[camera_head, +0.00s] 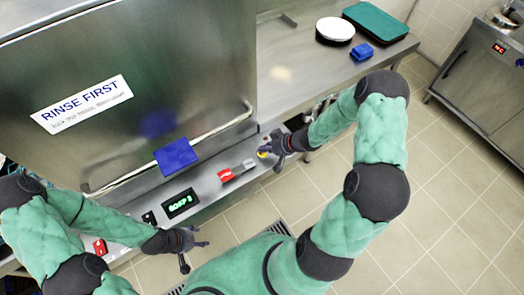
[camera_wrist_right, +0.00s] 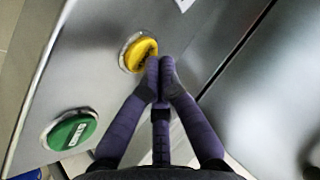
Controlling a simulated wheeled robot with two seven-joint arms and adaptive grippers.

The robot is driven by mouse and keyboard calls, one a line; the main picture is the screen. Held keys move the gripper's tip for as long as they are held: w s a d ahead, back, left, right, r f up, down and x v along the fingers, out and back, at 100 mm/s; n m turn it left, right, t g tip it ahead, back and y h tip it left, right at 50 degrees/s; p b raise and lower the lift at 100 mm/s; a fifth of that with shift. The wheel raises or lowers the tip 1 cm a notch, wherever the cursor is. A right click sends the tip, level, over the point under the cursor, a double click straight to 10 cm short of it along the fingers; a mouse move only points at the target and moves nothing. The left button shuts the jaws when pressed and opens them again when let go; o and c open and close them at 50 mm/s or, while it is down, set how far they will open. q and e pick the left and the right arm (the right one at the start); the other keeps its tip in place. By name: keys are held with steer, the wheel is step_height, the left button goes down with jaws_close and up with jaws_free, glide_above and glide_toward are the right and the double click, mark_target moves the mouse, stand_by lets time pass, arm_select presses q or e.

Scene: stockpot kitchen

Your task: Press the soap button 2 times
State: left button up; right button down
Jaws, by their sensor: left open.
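A yellow button (camera_head: 262,153) sits on the steel front ledge in the head view. It also shows in the right wrist view (camera_wrist_right: 138,54), with a green button (camera_wrist_right: 73,132) to its lower left. The markings on both are too small to read. My right gripper (camera_head: 268,147) is at the yellow button; in the wrist view its shut, empty fingertips (camera_wrist_right: 160,62) overlap the button's right edge. I cannot tell whether they touch it. A black display (camera_head: 181,203) shows green text beginning with "SOAP". My left gripper (camera_head: 196,245) is open and empty below the ledge.
A large steel hood (camera_head: 150,60) with a "RINSE FIRST" sign (camera_head: 82,104) and a blue pad (camera_head: 176,155) stands behind the ledge. A red item (camera_head: 225,175) sits between display and yellow button. A steel counter (camera_head: 290,85) is at the back; tiled floor is open at right.

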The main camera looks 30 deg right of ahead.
steer(key=shift+r+p, duration=0.45)
step_height(320, 180, up, 5)
steer(key=p, duration=0.6)
steer(key=shift+r, duration=0.1)
stand_by(0.9)
